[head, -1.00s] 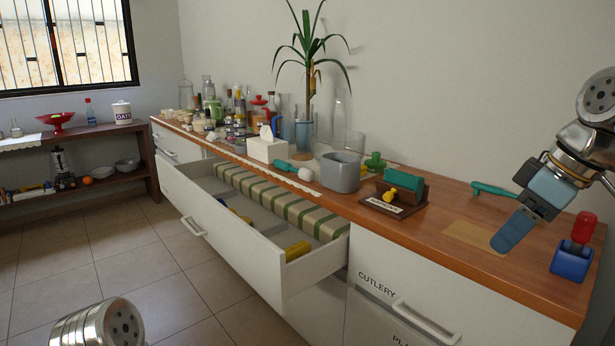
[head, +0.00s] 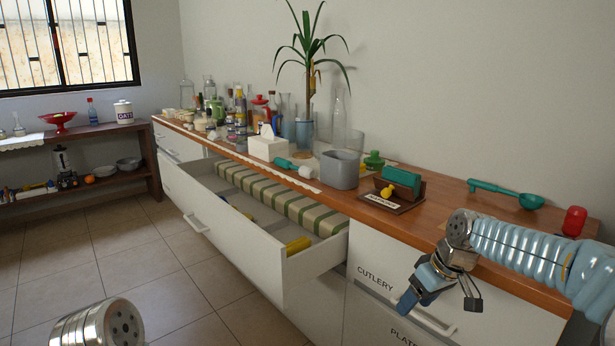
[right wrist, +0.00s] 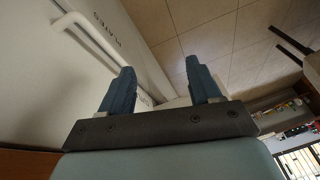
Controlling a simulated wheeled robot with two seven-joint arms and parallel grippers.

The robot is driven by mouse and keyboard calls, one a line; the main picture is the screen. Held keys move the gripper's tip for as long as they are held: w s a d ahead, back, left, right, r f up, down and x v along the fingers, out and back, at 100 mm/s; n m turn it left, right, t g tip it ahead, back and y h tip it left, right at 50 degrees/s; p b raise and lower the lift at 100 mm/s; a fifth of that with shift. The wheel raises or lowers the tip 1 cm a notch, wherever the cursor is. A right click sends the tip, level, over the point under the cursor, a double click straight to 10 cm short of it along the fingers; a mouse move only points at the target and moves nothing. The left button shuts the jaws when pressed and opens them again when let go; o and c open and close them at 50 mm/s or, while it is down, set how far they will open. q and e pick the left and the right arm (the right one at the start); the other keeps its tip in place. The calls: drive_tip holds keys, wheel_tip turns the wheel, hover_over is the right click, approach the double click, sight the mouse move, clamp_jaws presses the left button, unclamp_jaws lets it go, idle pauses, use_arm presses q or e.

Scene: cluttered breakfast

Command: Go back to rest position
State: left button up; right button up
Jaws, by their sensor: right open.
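My right gripper (head: 408,300) is in front of the drawer labelled CUTLERY, below the edge of the counter. In the right wrist view its two blue fingers (right wrist: 158,88) stand apart with nothing between them. Part of my left arm (head: 100,325) shows at the bottom left of the head view; its gripper is out of frame.
A long white drawer (head: 235,232) stands open, with dividers and yellow items inside. The wooden counter (head: 445,205) holds a grey container (head: 340,170), a green ladle (head: 505,193), a red-topped item (head: 574,220), a plant and several bottles. The tiled floor (head: 170,270) is clear.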

drive_tip(key=s+a+f+m+g, duration=0.1)
drive_tip(key=s+a+f+m, duration=0.2)
drive_tip(key=f, duration=1)
drive_tip(key=s+a+f, duration=0.3)
drive_tip(key=a+f, duration=0.2)
drive_tip(key=f, duration=0.7)
drive_tip(key=s+a+f+m, duration=0.2)
drive_tip(key=s+f, duration=0.4)
drive_tip(key=s, duration=0.3)
drive_tip(key=s+a+f+m+g, duration=0.1)
drive_tip(key=s+a+f+m, duration=0.1)
drive_tip(key=s+f, duration=0.5)
drive_tip(key=shift+s+a+y, duration=0.3)
drive_tip(key=shift+s+y, duration=0.1)
drive_tip(key=shift+s, duration=0.75)
